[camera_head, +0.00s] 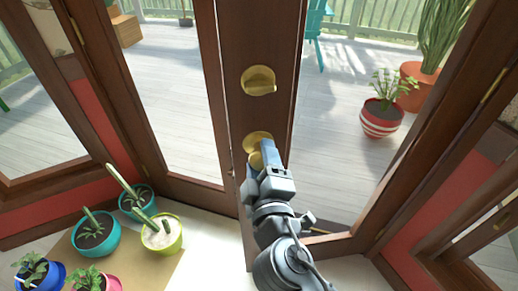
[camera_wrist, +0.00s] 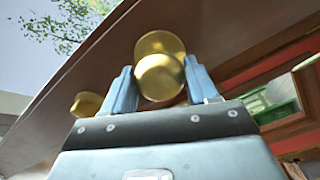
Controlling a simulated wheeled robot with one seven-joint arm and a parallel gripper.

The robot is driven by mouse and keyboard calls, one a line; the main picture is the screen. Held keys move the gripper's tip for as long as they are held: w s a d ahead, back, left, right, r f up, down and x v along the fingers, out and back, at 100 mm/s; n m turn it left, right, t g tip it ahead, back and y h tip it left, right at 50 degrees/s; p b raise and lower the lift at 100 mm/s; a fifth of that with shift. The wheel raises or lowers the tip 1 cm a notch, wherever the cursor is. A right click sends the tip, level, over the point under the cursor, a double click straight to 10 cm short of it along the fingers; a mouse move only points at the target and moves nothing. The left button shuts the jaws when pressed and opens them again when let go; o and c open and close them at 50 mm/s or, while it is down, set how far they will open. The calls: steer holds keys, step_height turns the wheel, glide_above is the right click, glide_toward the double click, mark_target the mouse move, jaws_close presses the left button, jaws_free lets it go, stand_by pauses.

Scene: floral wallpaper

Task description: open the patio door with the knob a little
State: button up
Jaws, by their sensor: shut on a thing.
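The patio door (camera_head: 291,60) is a brown wooden frame with glass. Its round gold knob (camera_head: 254,160) sits on the wide stile, below a gold thumb-turn (camera_head: 259,82). My gripper (camera_head: 266,157) is at the knob and hides part of it. In the wrist view the knob (camera_wrist: 160,78) lies between the two fingers of my gripper (camera_wrist: 160,92), which are shut on it. The thumb-turn (camera_wrist: 87,104) shows beyond the left finger. The door's free edge appears to stand out from the left glazed panel, but how far is hard to tell.
Several potted plants stand at the lower left, including a lime-green pot (camera_head: 161,232) and a teal pot (camera_head: 97,238). Outside on the deck are a red-striped pot (camera_head: 381,120) and a teal chair (camera_head: 314,25). Pale floor lies just left of the door's foot.

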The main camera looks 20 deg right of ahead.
steer(key=shift+a, duration=0.4)
steer(key=o, duration=1.2)
steer(key=shift+c, duration=0.2)
steer(key=o, duration=0.3)
steer(key=shift+d, duration=0.15)
steer(key=s, duration=0.2)
steer(key=s+b, duration=0.1)
steer(key=s, duration=0.1)
steer(key=s+a, duration=0.1)
steer(key=s, duration=0.1)
steer(key=shift+s+a+f+b, duration=0.1)
steer(key=shift+s+b, duration=0.2)
steer(key=shift+b, duration=0.05)
steer(key=shift+s+a, duration=0.1)
steer(key=shift+s, duration=0.45)
